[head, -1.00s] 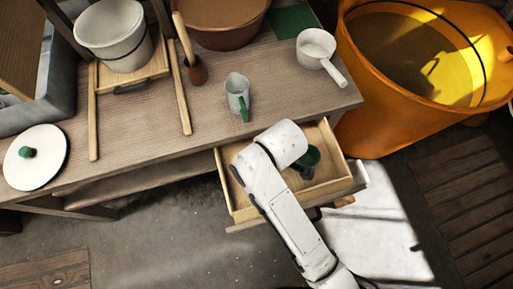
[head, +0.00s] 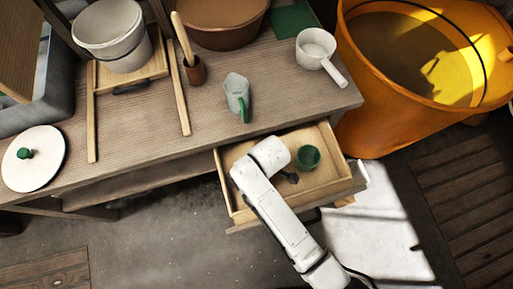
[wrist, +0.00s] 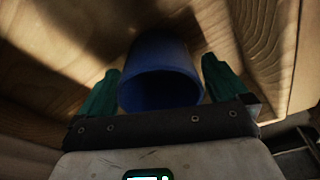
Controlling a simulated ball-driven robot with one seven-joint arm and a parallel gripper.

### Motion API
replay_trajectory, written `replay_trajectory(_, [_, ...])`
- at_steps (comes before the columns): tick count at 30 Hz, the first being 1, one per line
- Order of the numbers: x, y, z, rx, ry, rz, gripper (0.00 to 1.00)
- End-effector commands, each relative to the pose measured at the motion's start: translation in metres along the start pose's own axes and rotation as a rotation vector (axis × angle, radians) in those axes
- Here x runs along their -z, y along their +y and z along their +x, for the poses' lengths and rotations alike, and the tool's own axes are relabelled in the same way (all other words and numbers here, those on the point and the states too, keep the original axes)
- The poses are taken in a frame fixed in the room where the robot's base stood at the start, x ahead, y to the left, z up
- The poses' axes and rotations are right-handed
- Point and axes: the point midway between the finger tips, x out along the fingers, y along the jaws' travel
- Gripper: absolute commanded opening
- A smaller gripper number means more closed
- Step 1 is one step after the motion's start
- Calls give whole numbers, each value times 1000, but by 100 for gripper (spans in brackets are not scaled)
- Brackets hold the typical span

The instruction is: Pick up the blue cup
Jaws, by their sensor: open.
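In the wrist view the blue cup (wrist: 162,55) lies between the two green fingers of my gripper (wrist: 160,68), its dark mouth facing the palm. A gap shows on each side of it, so the fingers are open and not clamped on it. Pale wood lies behind and beside it. In the head view my arm reaches into the open drawer (head: 333,176). There my gripper is mostly hidden by my arm, and I cannot make out the blue cup.
A green cup (head: 307,157) stands in the drawer, right of my arm. An orange tub (head: 370,135) stands at right.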

Motion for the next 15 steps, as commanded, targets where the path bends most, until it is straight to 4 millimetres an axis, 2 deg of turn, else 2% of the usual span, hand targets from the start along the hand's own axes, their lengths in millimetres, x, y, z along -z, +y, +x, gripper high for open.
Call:
replay_trajectory(8, [0,0,4,-1,1,0,100])
replay_trajectory(15, [0,0,4,-1,1,0,79])
